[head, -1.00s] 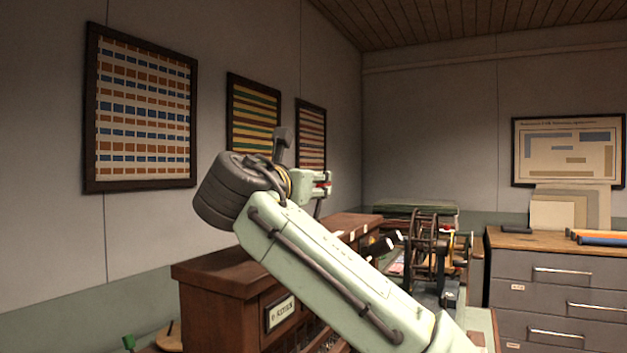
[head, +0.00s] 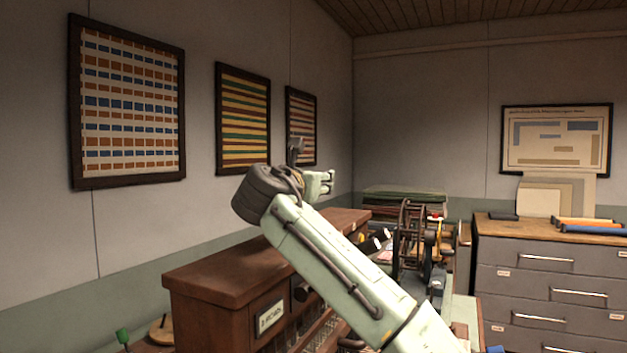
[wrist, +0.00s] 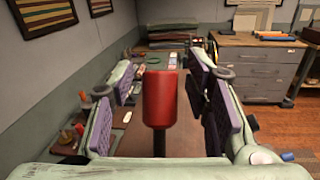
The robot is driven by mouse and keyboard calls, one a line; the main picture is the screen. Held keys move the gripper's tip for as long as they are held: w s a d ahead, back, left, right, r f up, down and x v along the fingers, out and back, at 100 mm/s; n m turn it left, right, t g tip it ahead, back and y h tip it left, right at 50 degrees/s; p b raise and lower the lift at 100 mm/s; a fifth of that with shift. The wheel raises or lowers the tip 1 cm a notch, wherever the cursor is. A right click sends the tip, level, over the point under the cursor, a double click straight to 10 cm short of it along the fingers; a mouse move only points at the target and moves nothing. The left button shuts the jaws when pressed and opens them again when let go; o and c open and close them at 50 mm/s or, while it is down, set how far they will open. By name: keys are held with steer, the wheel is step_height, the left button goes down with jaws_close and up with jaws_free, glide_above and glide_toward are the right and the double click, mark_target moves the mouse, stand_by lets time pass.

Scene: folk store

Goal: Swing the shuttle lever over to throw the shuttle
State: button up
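A red, rounded handle (wrist: 160,100) on a dark stem stands upright in the middle of the wrist view; I take it for the shuttle lever. My gripper (wrist: 164,88) has its purple-padded fingers spread on both sides of the handle. A gap shows on each side, so the fingers do not appear to touch it. In the head view my gripper (head: 321,183) is above the dark wooden cabinet (head: 215,279), which bears a white label. The handle is not clear in the head view. The lever's base is hidden below the wrist view.
A dark-wheeled machine (head: 412,240) stands beyond the cabinet. Grey drawers (head: 545,285) with coloured rolls on top are at the right. A stack of flat cloths (head: 400,194) lies at the back. Framed textiles (head: 127,103) hang on the left wall. Open wooden floor (wrist: 275,135) shows at right.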

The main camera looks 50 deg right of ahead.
jaws_close()
stand_by(0.3)
stand_by(0.4)
